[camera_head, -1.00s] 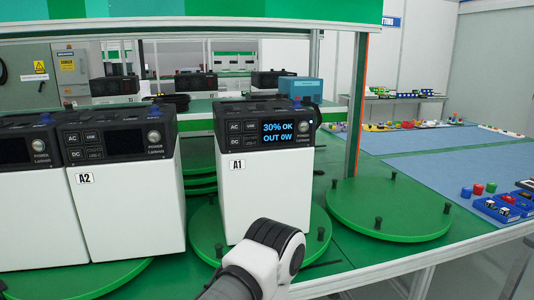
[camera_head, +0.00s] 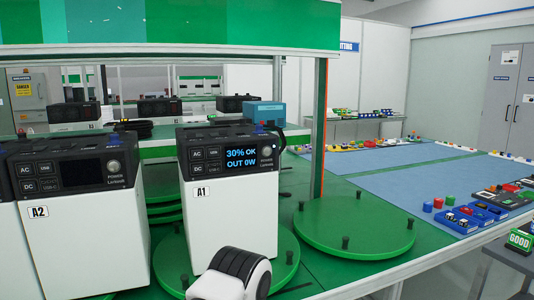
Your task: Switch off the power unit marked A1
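The power unit marked A1 (camera_head: 232,205) is a white box with a black top panel, standing on a green turntable (camera_head: 285,247). Its lit screen (camera_head: 241,158) reads "30% OK" and "OUT 0W". A round silver knob (camera_head: 267,151) marked POWER sits at the panel's right. The unit marked A2 (camera_head: 85,235) stands to its left with a dark screen. One of my arms shows as a white and black link at the bottom centre, in front of A1's lower part. No gripper fingers are in view.
An empty green turntable (camera_head: 355,228) with dark pegs is right of A1. A green post stands behind it. A blue mat (camera_head: 440,190) with coloured parts and blue trays lies further right. More power units (camera_head: 155,107) stand on the shelf behind.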

